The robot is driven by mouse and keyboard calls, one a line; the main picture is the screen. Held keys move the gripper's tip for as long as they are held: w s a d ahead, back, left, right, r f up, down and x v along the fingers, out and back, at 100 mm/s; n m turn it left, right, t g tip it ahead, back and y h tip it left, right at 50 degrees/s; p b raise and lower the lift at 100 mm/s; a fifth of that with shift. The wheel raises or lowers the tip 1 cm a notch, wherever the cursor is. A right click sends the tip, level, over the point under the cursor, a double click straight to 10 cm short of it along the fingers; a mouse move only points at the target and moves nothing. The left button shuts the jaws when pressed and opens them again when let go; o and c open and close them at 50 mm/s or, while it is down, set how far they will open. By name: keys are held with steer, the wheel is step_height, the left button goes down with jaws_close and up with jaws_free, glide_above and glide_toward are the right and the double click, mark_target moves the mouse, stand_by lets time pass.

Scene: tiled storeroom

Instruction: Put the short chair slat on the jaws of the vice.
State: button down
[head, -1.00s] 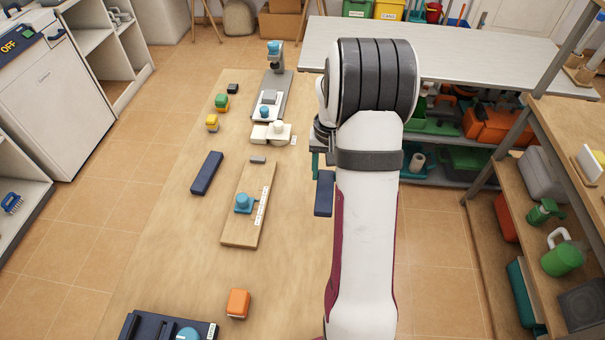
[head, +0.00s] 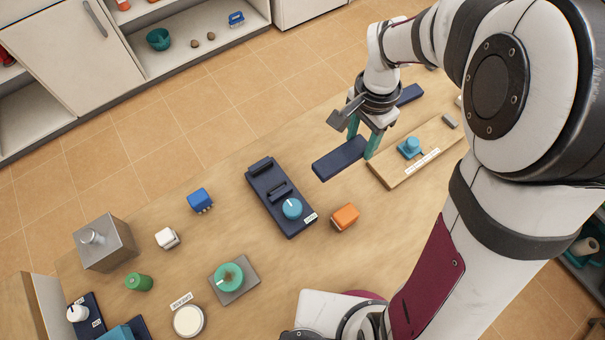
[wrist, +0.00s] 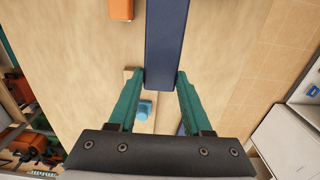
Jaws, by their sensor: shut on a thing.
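A dark blue chair slat (head: 334,161) is gripped near one end between the green fingers of my gripper (head: 359,145). In the wrist view the slat (wrist: 167,38) extends away from my gripper (wrist: 161,78). It is over the table, but its height is hard to judge. The vice (head: 268,187), as I read it, is a dark blue base with two raised bars and a teal knob, left of the slat and apart from it. A second dark blue slat (head: 410,94) lies behind my gripper; I cannot compare their lengths surely.
An orange block (head: 345,216) stands between the vice and a wooden board (head: 395,177) with a blue fixture (head: 410,147). A blue block (head: 200,199), a white block (head: 167,238) and a green-knobbed plate (head: 231,279) are left of or before the vice.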

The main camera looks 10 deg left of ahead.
mark_target(340, 147)
steer(key=a, duration=0.1)
steer(key=s+a, duration=0.1)
steer(key=a, duration=0.1)
steer(key=shift+s+a, duration=0.25)
steer(key=shift+a, duration=0.1)
steer(key=shift+s+a+f, duration=0.15)
steer(key=shift+a+f, duration=5.2)
steer(key=shift+a, duration=0.25)
steer(key=shift+f, duration=0.1)
steer(key=shift+c, duration=1.7)
jaws_free()
